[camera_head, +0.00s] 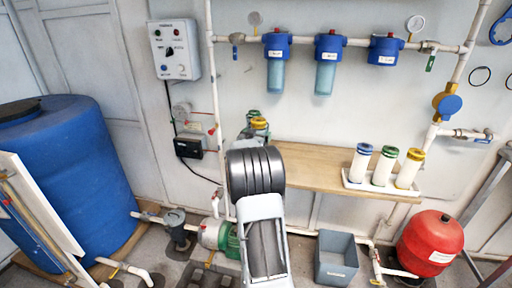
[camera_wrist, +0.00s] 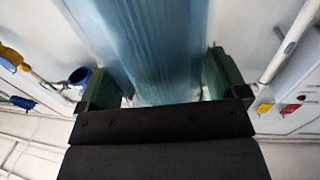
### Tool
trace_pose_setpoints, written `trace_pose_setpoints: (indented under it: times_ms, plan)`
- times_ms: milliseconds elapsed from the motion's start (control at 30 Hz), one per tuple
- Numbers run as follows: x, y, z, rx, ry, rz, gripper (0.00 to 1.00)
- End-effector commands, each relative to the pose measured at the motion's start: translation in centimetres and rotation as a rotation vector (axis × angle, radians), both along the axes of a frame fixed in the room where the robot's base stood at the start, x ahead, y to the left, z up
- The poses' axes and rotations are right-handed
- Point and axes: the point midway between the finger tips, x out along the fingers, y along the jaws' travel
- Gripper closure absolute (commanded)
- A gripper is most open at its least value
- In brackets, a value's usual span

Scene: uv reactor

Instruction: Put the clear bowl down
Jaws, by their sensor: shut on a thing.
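The clear bowl (camera_wrist: 155,45), a bluish see-through cylinder, fills the upper middle of the wrist view. My gripper (camera_wrist: 165,78) is shut on it, with one green finger on each side. The bowl's far end runs out of the frame. In the head view my arm hides my gripper and the held bowl, so I cannot tell how far the bowl is from any surface. On the wall, two blue filter heads carry clear bowls (camera_head: 275,76) (camera_head: 326,78). The right filter head (camera_head: 385,50) has no bowl under it.
A wooden shelf (camera_head: 310,165) runs along the wall, its middle clear. A white tray (camera_head: 352,185) with three capped cartridges (camera_head: 384,166) stands at its right end. Yellow- and green-topped items (camera_head: 260,124) show behind my arm. A grey bin (camera_head: 337,262) and red tank (camera_head: 431,243) stand below.

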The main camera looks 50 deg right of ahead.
Motion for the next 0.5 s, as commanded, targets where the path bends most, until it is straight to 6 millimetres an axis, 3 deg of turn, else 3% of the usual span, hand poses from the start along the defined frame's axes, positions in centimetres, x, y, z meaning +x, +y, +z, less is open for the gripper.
trace_pose_setpoints:
  times_ms: [200, 500]
  plan:
    - [1.5, -1.3, -2.0, -0.007, -0.005, -0.001, 0.51]
    - [2.1, -1.8, -2.8, -0.007, -0.006, -0.001, 0.51]
